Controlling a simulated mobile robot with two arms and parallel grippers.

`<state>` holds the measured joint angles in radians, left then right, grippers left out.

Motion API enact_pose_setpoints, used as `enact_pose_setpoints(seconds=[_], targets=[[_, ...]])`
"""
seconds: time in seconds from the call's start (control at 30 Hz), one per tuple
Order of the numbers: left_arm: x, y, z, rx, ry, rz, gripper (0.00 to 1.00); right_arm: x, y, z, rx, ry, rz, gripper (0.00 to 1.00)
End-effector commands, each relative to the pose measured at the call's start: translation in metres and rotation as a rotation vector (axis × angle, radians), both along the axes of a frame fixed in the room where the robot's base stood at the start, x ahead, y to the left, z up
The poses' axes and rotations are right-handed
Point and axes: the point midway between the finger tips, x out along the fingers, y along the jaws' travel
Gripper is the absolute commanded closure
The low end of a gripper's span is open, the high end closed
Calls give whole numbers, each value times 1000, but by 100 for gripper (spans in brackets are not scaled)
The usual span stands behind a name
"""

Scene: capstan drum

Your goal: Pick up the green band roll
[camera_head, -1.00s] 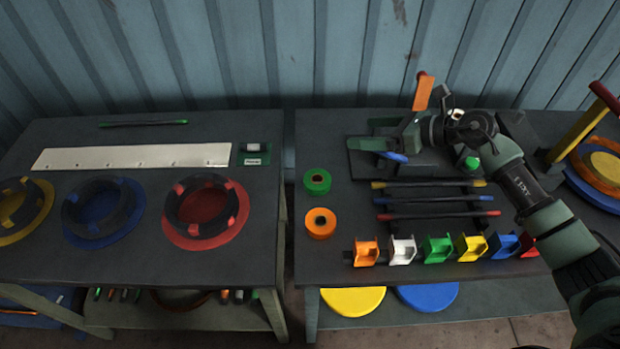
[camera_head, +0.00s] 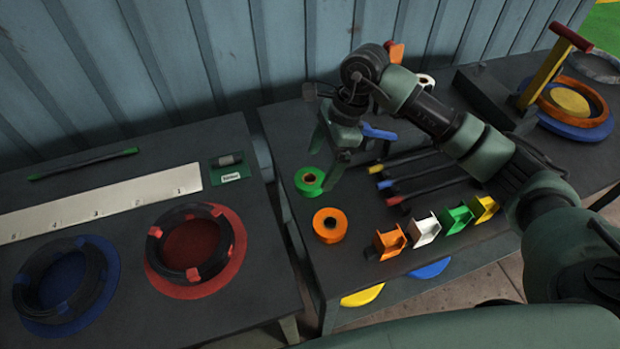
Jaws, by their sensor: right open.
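The green band roll (camera_head: 309,182) lies flat near the left edge of the right table, with an orange roll (camera_head: 330,225) in front of it. My right gripper (camera_head: 323,165) points down with its fingers apart, just above and beside the green roll on its right. One finger seems close to the roll's far right rim; I cannot tell whether it touches. Nothing is held in the gripper. My left gripper is not in view.
Orange, white, green and yellow holders stand at the front of the right table, with the white one (camera_head: 424,231) nearby. Several dark rods (camera_head: 410,161) lie behind them. A gap separates the left table (camera_head: 120,215), which bears a red ring spool (camera_head: 195,250).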

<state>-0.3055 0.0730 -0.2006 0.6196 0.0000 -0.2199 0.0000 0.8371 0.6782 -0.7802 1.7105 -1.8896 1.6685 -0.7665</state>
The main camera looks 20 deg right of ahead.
Motion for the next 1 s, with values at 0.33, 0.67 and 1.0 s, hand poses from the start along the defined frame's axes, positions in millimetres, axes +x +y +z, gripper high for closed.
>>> enact_pose_setpoints(seconds=[0.33,0.67,1.0], targets=[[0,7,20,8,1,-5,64,3,17,-41,4,3,0,14],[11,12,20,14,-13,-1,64,4,17,-44,3,0,-1,33],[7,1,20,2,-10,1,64,4,17,-44,4,-1,-1,82]])
